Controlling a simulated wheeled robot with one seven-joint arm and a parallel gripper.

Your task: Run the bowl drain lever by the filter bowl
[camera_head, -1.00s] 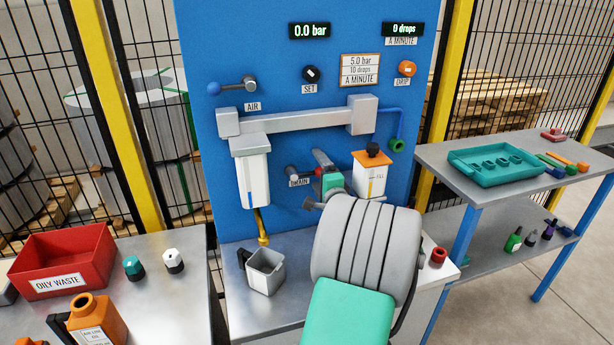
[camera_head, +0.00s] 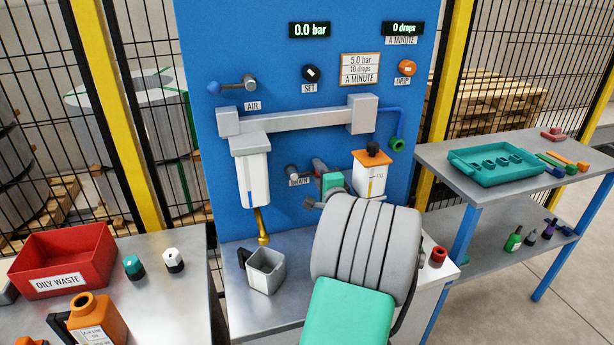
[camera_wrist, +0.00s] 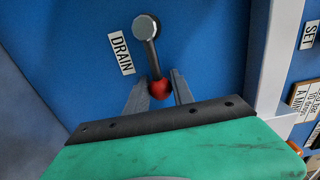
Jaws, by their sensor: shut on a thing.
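The bowl drain lever (camera_wrist: 151,55) shows in the wrist view beside the DRAIN label (camera_wrist: 122,53). It has a round grey pivot, a dark arm and a red knob (camera_wrist: 159,89). My gripper (camera_wrist: 160,88) is shut on the red knob, one finger on each side. In the head view my arm hides most of the lever; its pivot (camera_head: 291,171) shows above the DRAIN label. My gripper (camera_head: 318,180) is there, to the right of the filter bowl (camera_head: 256,180). The bowl is white with a brass drain tube (camera_head: 262,226) below it.
A grey jug (camera_head: 265,270) stands on the bench below the drain tube. The orange-capped oiler (camera_head: 370,174) is close on the right of my gripper. The red oily waste bin (camera_head: 62,262) is at left. The gauge reads 0.0 bar.

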